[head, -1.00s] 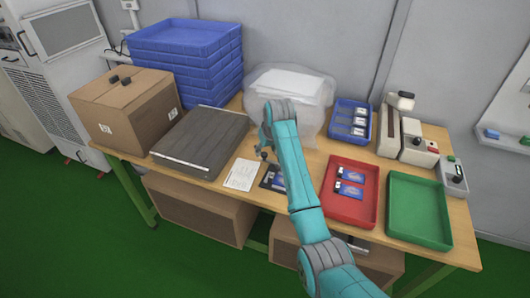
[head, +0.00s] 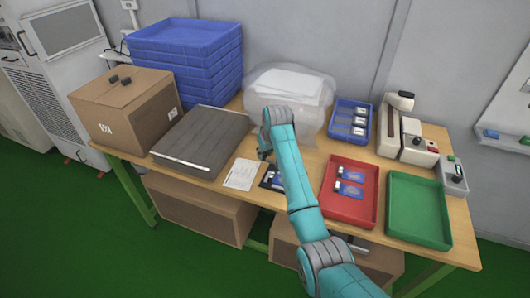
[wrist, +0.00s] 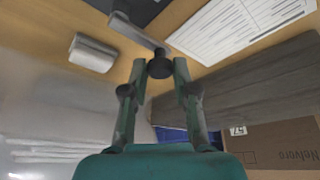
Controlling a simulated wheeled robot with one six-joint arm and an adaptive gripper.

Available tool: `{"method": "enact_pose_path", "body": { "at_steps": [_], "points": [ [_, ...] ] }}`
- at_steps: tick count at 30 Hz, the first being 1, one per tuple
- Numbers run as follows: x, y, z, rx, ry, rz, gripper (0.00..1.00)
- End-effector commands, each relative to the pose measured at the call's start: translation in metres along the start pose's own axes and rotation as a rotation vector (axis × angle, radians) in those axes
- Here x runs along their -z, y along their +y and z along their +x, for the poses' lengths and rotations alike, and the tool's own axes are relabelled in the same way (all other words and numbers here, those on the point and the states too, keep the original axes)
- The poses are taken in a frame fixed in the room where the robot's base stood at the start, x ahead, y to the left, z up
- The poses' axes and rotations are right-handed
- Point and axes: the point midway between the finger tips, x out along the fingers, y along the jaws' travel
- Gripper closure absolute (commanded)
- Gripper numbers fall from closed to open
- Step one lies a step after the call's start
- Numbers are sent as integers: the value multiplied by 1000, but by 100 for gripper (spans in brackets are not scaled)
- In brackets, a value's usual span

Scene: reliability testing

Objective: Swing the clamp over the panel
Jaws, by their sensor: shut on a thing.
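My gripper (wrist: 160,72) has its two fingers on either side of a dark round knob (wrist: 160,67) at the end of the clamp's grey metal arm (wrist: 138,32). The clamp arm runs up and left to a dark fixture (wrist: 143,8) at the top edge of the wrist view. In the head view, my gripper (head: 265,152) is low at the left edge of the dark fixture with a blue panel (head: 273,179). My arm hides part of this fixture, and the clamp is too small there to tell its angle over the panel.
A printed sheet (head: 241,174) lies left of the fixture, beside a grey slab (head: 203,140). A red tray (head: 351,207) and green tray (head: 418,210) stand to the right. A clear bag (head: 290,95) and blue bin (head: 349,121) are behind. A light grey block (wrist: 92,52) lies near the clamp.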

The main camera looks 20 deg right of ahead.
Motion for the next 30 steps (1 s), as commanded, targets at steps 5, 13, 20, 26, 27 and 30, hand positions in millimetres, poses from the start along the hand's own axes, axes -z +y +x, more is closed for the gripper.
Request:
{"method": "enact_pose_path", "body": {
  "at_steps": [5, 13, 20, 26, 27, 30],
  "points": [
    [-2, -1, 0, 13, -1, -30, 100],
    [-8, -4, -3, 73, 0, -173, 100],
    [-16, -8, -6, 153, -1, -368, 100],
    [-24, -9, -10, 226, -1, -544, 100],
    [-26, -10, -10, 241, -1, -579, 100],
    [-30, -9, -12, 278, -1, -667, 100]
  ]
}}
